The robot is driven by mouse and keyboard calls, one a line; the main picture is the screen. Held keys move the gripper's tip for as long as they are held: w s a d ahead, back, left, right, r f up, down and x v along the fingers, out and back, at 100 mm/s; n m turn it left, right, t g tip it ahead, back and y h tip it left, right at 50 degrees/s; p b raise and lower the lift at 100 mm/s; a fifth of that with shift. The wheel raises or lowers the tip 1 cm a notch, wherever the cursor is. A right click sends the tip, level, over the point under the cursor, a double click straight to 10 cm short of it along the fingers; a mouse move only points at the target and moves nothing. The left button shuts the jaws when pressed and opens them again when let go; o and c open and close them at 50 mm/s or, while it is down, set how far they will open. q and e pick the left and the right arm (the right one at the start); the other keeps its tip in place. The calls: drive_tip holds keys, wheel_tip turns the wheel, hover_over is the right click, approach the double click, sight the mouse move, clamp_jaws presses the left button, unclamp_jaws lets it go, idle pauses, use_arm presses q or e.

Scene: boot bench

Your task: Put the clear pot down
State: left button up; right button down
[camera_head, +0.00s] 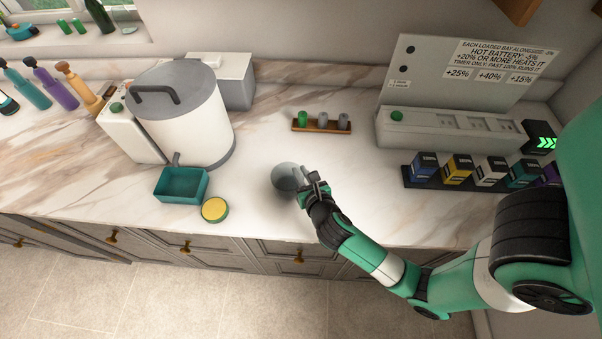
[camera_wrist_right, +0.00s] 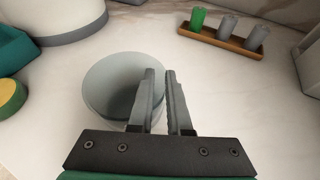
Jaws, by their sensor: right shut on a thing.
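The clear pot (camera_head: 285,178) is a small, round, grey see-through vessel over the front middle of the marble counter. It also shows in the right wrist view (camera_wrist_right: 108,84), open end up. My right gripper (camera_head: 305,184) is at the pot's right side, shut on its wall. In the right wrist view the gripper's two fingers (camera_wrist_right: 166,90) straddle the right edge of the pot, with a narrow gap between them. A soft shadow lies below and in front of the pot; I cannot tell whether its base touches the counter. My left gripper is out of view.
A teal tray (camera_head: 158,196), a yellow-topped round tin (camera_head: 215,210) and a big white lidded boiler (camera_head: 190,128) stand to the left. A wooden rack (camera_head: 321,129) of small cylinders is behind. Coloured boxes (camera_head: 460,170) line the right. The marble between is clear.

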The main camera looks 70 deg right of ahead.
drive_tip(key=c, duration=0.8)
unclamp_jaws()
drive_tip(key=v, duration=1.2)
